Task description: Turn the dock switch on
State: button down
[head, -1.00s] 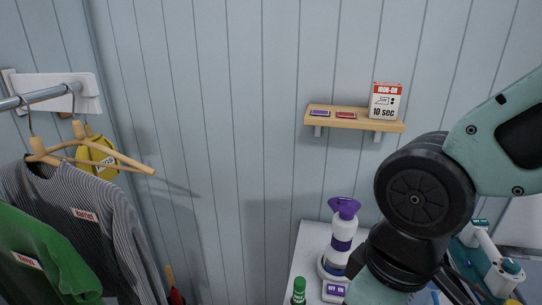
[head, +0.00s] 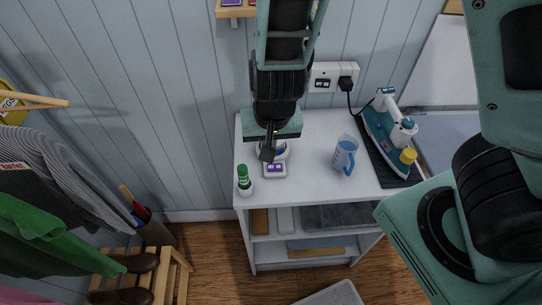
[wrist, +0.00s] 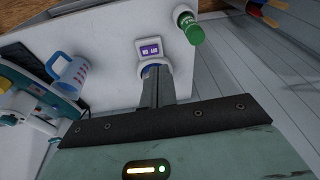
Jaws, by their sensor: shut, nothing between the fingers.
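The dock (head: 275,170) is a small white unit with a purple display, on the white table's left part. It also shows in the wrist view (wrist: 148,48), upper middle, with its lit display; the text is too small to read. A round base with a blue ring is just behind the display, partly covered by my fingers. My gripper (head: 268,153) points down over this base, fingers shut and empty; it shows in the wrist view (wrist: 155,80) too. I cannot tell whether the fingertips touch the dock. No switch can be made out clearly; my fingers may cover it.
A green-capped bottle (head: 244,180) stands close left of the dock. A blue measuring cup (head: 344,156) and an iron (head: 387,125) on a dark mat stand to the right. A wall socket (head: 322,83) is behind. The table's middle (head: 310,175) is clear.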

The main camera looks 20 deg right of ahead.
jog(key=shift+w+d+m+t+h, duration=0.4)
jog(key=shift+w+d, duration=0.4)
jog(key=shift+w, duration=0.15)
jog(key=shift+f, duration=0.1)
jog(key=b, duration=0.7)
send_near(271, 167)
jog(key=x, duration=0.5)
jog(key=shift+w+d, duration=0.1)
jog(key=shift+w, duration=0.2)
jog(key=shift+f, duration=0.75)
